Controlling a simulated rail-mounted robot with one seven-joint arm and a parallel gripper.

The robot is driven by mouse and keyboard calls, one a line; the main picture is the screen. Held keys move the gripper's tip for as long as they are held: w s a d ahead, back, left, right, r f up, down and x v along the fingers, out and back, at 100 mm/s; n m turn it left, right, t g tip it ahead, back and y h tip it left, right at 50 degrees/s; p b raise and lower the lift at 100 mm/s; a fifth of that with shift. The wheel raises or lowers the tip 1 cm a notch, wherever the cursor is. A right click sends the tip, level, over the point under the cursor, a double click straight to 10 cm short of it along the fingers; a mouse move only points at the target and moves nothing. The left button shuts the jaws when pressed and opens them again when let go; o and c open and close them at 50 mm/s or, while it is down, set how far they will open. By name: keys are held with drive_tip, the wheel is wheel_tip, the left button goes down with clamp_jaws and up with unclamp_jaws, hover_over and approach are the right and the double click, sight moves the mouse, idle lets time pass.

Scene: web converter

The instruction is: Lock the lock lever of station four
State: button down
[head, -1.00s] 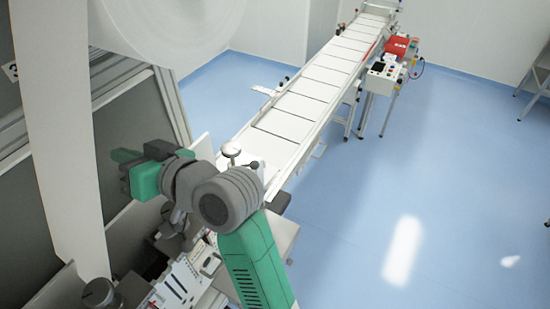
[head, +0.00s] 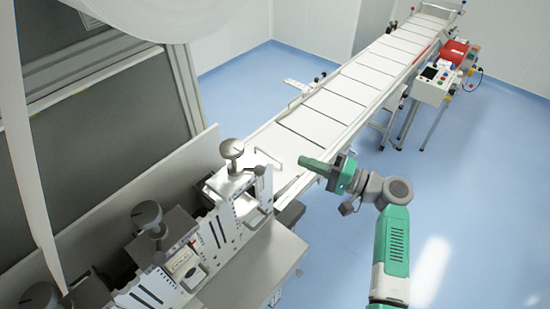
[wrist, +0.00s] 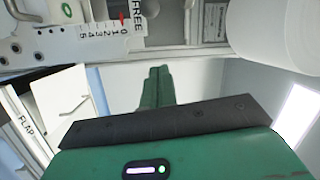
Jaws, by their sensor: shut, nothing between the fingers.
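My gripper (head: 312,164) is at the right in the head view, with its green fingers shut and empty, pointing left toward the station row. The wrist view also shows its closed fingers (wrist: 155,88). The nearest station (head: 235,190) is apart from it, to its left, with a grey round knob (head: 231,149) on top. I cannot tell which station is four or pick out its lock lever. The wrist view shows a white scale plate (wrist: 90,42) with a red pointer (wrist: 122,18) near 0 and a FREE label (wrist: 138,14).
More stations with grey knobs (head: 147,215) run toward the lower left. A long white conveyor (head: 325,120) leads to the back right, with a control box (head: 434,82) beside it. A white web (head: 35,180) hangs at left. Blue floor is clear at right.

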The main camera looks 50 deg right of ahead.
sight(246, 170)
drive_tip(key=w+a+p, duration=0.3)
drive_tip(key=w+a, duration=0.3)
drive_tip(key=w, duration=0.1)
drive_tip(key=shift+a, duration=0.2)
idle(0.5)
